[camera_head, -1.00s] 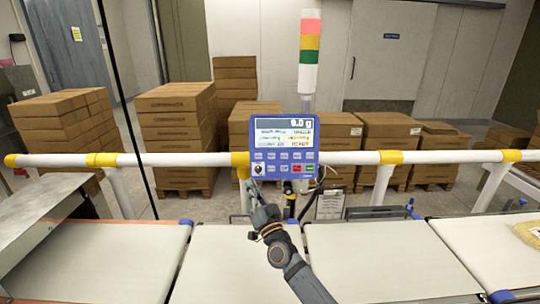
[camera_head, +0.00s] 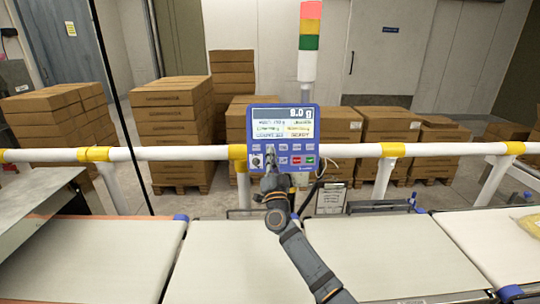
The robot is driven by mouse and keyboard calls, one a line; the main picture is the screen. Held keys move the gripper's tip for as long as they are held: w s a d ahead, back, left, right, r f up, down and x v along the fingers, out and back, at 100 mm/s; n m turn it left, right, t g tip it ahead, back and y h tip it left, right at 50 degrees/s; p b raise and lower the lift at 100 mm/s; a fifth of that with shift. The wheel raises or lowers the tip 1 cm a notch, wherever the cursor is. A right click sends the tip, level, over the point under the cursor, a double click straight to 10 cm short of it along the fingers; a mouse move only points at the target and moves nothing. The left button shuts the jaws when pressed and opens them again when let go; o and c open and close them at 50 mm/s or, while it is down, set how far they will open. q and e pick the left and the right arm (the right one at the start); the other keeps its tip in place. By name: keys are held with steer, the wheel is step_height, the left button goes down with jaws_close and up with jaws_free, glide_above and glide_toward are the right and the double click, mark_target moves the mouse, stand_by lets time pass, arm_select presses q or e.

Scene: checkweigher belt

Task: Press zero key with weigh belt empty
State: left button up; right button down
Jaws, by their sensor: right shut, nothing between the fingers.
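The blue weigher control panel (camera_head: 283,134) stands behind the belts at the middle. Its screen (camera_head: 283,126) shows a weight that looks like 0.0 g or 9.0 g, too blurred to be sure. Below the screen are rows of small keys, with a red key (camera_head: 297,160) and a green key (camera_head: 310,160) at the lower right. My right gripper (camera_head: 271,155) is shut and empty, its tips over the lower left keys; I cannot tell if they touch, and the keys behind are hidden. The weigh belt (camera_head: 220,262) looks bare where visible. My left gripper is not in view.
A white rail with yellow bands (camera_head: 394,150) runs across behind the belts. A signal tower (camera_head: 309,42) rises behind the panel. Stacked cartons (camera_head: 172,130) stand beyond the rail. A yellowish pack (camera_head: 528,223) lies on the far right belt (camera_head: 480,235).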

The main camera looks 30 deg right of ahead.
steer(key=shift+w+d+f+b, duration=0.25)
steer(key=shift+w+d+b, duration=0.2)
steer(key=shift+w+b, duration=0.3)
steer(key=shift+w+d+f+b, duration=0.25)
steer(key=shift+w+d+b, duration=0.3)
steer(key=shift+w, duration=0.2)
steer(key=shift+w+d+f+b, duration=0.25)
steer(key=shift+w+d+b, duration=0.15)
steer(key=shift+w+b, duration=0.35)
steer(key=shift+w+d+f, duration=0.15)
steer(key=shift+w+d, duration=0.05)
steer(key=shift+w, duration=0.15)
